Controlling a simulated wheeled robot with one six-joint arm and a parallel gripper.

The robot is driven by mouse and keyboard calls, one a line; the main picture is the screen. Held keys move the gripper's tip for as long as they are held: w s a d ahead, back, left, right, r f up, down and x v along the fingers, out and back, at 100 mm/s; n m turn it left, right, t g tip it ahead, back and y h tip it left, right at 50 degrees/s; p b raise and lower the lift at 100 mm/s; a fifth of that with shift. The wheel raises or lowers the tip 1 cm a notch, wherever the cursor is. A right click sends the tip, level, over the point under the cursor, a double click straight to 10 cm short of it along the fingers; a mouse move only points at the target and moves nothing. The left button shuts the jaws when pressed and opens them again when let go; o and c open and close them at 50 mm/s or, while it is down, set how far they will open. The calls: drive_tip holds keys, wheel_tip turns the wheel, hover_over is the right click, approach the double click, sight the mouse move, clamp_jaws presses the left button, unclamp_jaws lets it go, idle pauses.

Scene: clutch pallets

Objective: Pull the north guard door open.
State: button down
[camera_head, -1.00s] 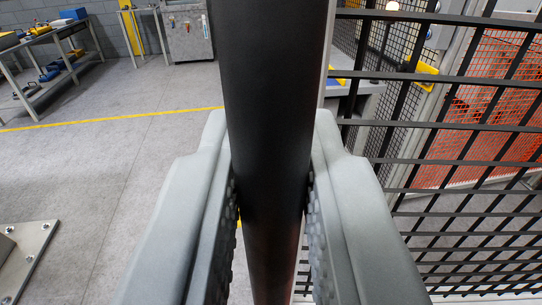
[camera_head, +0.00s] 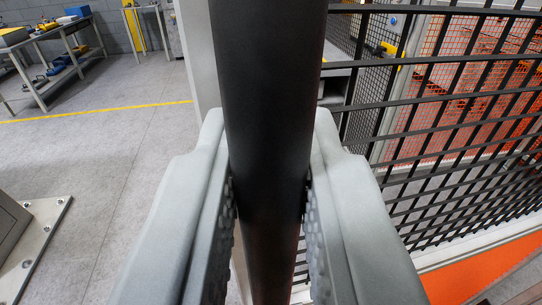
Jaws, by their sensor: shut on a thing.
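A thick black vertical bar (camera_head: 264,60), which looks like the guard door's handle, runs down the middle of the view. My gripper (camera_head: 268,150) is shut around it, with one grey finger on each side and the textured pads against it. A black mesh panel (camera_head: 440,61) stands behind and to the right of the bar and looks like the door's guard mesh. A pale upright post (camera_head: 199,60) shows just left of the bar. Where the bar joins the door is hidden.
A workbench (camera_head: 40,45) with tools stands at the far left. A grey post with a bolted base plate (camera_head: 45,235) is at the lower left. Bare floor with a yellow line (camera_head: 100,111) lies between. An orange strip (camera_head: 470,275) lies at the lower right.

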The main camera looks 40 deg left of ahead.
idle(0.3)
drive_tip(key=c, duration=1.7)
unclamp_jaws()
drive_tip(key=shift+s, duration=0.1)
drive_tip(key=shift+d, duration=0.1)
drive_tip(key=v, duration=0.7)
drive_tip(key=shift+s, duration=0.25)
